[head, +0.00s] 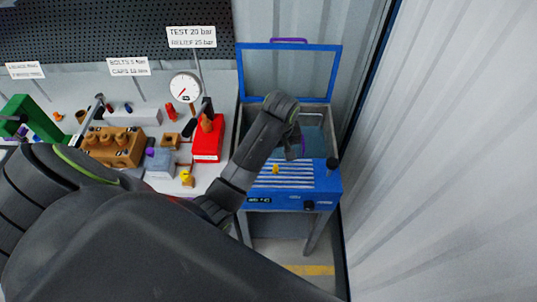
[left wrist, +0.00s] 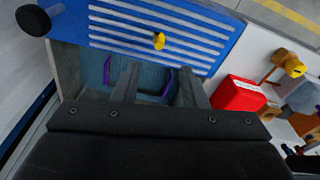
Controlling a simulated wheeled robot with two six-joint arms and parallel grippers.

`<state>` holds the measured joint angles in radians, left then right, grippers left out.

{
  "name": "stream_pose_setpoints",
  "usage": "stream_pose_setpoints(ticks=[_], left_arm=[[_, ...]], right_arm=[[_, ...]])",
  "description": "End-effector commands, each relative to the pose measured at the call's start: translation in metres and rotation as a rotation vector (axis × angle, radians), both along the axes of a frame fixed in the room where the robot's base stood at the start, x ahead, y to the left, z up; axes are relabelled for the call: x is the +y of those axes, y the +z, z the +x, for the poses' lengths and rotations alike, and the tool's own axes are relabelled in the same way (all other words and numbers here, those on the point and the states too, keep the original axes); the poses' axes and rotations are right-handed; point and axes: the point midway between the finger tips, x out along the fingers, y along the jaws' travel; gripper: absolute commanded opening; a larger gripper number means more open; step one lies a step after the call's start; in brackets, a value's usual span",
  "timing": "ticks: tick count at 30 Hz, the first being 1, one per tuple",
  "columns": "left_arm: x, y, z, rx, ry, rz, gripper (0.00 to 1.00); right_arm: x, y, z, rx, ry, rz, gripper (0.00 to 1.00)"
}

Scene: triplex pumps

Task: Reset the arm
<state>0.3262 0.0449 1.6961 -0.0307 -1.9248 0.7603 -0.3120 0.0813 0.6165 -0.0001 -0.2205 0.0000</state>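My left arm reaches across the head view from the left. Its gripper (head: 295,147) hangs over the open tank of the blue washer (head: 328,190). In the left wrist view the two fingers of the left gripper (left wrist: 158,82) stand apart with nothing between them. Beyond the fingertips, a basket with a purple handle (left wrist: 166,84) sits down in the tank; the fingers partly hide it. My right gripper shows in neither view.
The washer's blue-framed lid (head: 339,75) stands open behind the tank. A small yellow part (head: 276,169) lies on its slatted front. To the left, the bench holds a red box (head: 207,138), a gauge (head: 185,87) and a brown block (head: 113,148). A corrugated wall (head: 450,150) bounds the right.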

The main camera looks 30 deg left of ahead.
Motion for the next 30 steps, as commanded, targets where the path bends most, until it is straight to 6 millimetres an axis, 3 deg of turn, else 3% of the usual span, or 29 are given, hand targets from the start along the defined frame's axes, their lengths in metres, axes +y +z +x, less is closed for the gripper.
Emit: stream_pose_setpoints(ticks=[9,21,26,30], left_arm=[[-0.002,0.008,0.006,0.001,-0.004,0.000,0.39],[-0.001,0.006,0.003,0.001,-0.007,0.001,0.39],[0.010,-0.008,-0.022,-0.012,-0.056,0.006,0.39],[0.027,-0.025,-0.070,-0.043,-0.157,0.026,0.39]], right_arm=[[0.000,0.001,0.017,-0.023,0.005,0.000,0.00],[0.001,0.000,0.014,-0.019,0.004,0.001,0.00],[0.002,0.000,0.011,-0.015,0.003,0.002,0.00],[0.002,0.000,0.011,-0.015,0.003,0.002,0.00]])
